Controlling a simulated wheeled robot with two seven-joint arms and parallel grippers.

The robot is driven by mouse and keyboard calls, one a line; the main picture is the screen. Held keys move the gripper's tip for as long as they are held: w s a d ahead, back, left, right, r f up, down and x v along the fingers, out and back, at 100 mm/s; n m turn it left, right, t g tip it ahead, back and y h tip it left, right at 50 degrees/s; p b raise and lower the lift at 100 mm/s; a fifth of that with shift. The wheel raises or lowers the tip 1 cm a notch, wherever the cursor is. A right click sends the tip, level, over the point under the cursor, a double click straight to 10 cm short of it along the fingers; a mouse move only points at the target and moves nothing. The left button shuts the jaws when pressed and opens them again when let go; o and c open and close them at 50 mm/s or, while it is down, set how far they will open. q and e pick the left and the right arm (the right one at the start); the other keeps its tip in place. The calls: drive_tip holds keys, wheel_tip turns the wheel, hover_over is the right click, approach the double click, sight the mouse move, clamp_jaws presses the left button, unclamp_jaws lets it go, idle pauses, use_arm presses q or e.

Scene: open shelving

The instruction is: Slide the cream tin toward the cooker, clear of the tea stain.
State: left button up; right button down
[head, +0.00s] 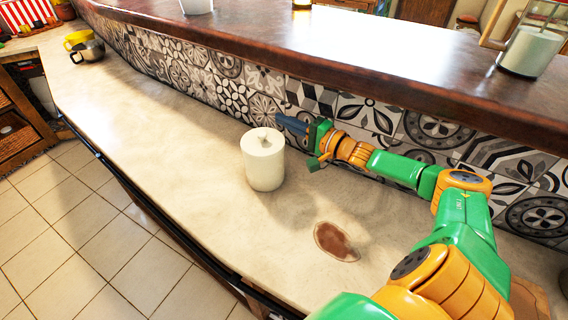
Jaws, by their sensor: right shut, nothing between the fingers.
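The cream tin (264,165), a pale cylinder with a knobbed lid, stands upright on the pale counter. My left gripper is not in view. I cannot make out the cooker.
A tiled wall (225,88) rises along the counter's back, under a raised dark wooden ledge (390,65). A metal pot (88,51) and a yellow cup (76,39) stand at the far left. The counter (165,110) between is clear.

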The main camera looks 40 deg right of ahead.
wheel_tip(320, 180, down, 11)
drive_tip(key=b, duration=1)
drive_tip(key=shift+f, duration=0.2)
drive_tip(key=shift+s+a+r+p, duration=0.1)
drive_tip(key=shift+a+r+p, duration=0.1)
drive_tip(key=shift+r+p, duration=0.4)
drive_tip(key=shift+s+a+f+p, duration=0.2)
drive_tip(key=shift+a+f+p, duration=0.05)
drive_tip(key=shift+p, duration=0.35)
